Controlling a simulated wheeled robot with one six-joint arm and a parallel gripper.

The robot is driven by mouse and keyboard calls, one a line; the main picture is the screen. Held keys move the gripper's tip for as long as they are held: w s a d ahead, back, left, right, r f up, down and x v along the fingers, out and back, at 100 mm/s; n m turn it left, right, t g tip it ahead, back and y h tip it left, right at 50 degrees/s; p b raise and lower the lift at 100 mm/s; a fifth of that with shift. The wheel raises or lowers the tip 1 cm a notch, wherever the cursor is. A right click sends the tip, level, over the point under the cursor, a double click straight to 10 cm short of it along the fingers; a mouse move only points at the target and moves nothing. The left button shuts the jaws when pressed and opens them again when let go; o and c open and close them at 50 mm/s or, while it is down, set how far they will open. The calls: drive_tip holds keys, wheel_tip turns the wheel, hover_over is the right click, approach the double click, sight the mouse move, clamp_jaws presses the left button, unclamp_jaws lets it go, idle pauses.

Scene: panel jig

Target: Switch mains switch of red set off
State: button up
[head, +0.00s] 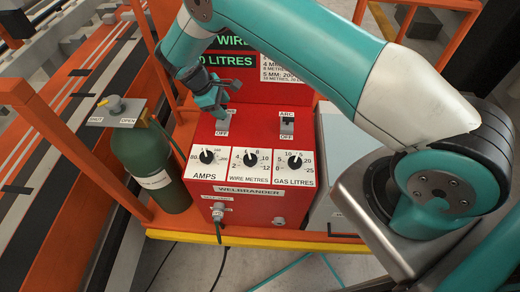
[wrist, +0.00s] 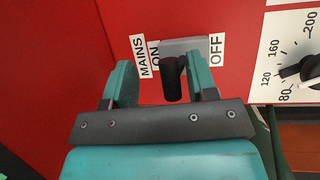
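The red set (head: 240,197) is a red box with dials and switches. Its mains switch shows in the wrist view as a black lever (wrist: 172,80) on a grey plate (wrist: 190,46), with MAINS and ON labels at left and OFF at right. The lever sits nearer the ON end. My gripper (wrist: 160,68) is open, its two teal fingers on either side of the lever. The right finger is close beside the lever; I cannot tell if they touch. In the head view my gripper (head: 219,112) covers most of the switch, above an OFF label (head: 222,134).
The ARC switch (head: 287,123) is to the right on the same panel. The AMPS dial (head: 207,157), wire dial (head: 250,159) and gas dial (head: 294,161) are just below. A green gas cylinder (head: 150,165) stands at left. An orange frame post (head: 95,150) is further left.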

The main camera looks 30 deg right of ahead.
drive_tip(key=b+v, duration=0.1)
drive_tip(key=v, duration=1.7)
drive_tip(key=s+d+r+m+t+y+b, duration=0.15)
drive_tip(key=s+d+y+b, duration=0.3)
drive_tip(key=s+b, duration=0.75)
drive_tip(key=s+f+m+y+b, duration=0.1)
drive_tip(key=s+f+y+b, duration=0.1)
drive_tip(key=s, duration=0.8)
drive_tip(key=s+a+f+m+y+b, duration=0.1)
drive_tip(key=s+b, duration=0.4)
drive_tip(key=s, duration=0.5)
drive_tip(key=shift+s+a+f+y, duration=0.3)
drive_tip(key=shift+s+f+y, duration=0.15)
drive_tip(key=shift+f, duration=0.95)
